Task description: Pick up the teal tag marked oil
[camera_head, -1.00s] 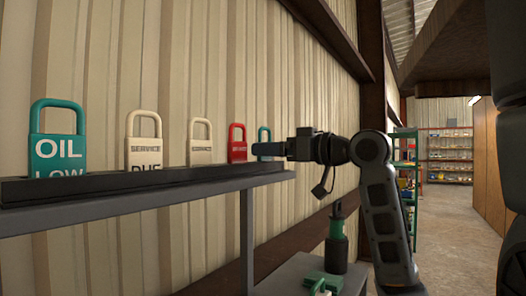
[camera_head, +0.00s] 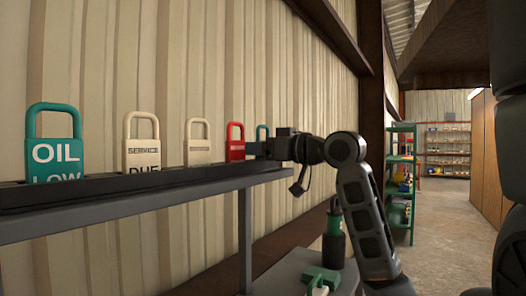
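The teal tag marked OIL LOW (camera_head: 54,160) is shaped like a padlock and stands upright in a dark slotted rack (camera_head: 120,186) at the far left. Its lower edge is hidden by the rack. My gripper (camera_head: 254,149) is at the right end of the rack, pointing left. I cannot tell whether the fingers are open or shut, or touching a tag.
Two cream tags, one marked service due (camera_head: 143,150) and one farther right (camera_head: 197,145), stand between the teal OIL tag and the red tag. The ribbed wall is close behind. A green-topped bottle (camera_head: 334,238) and a green object (camera_head: 321,279) are on a lower grey surface.

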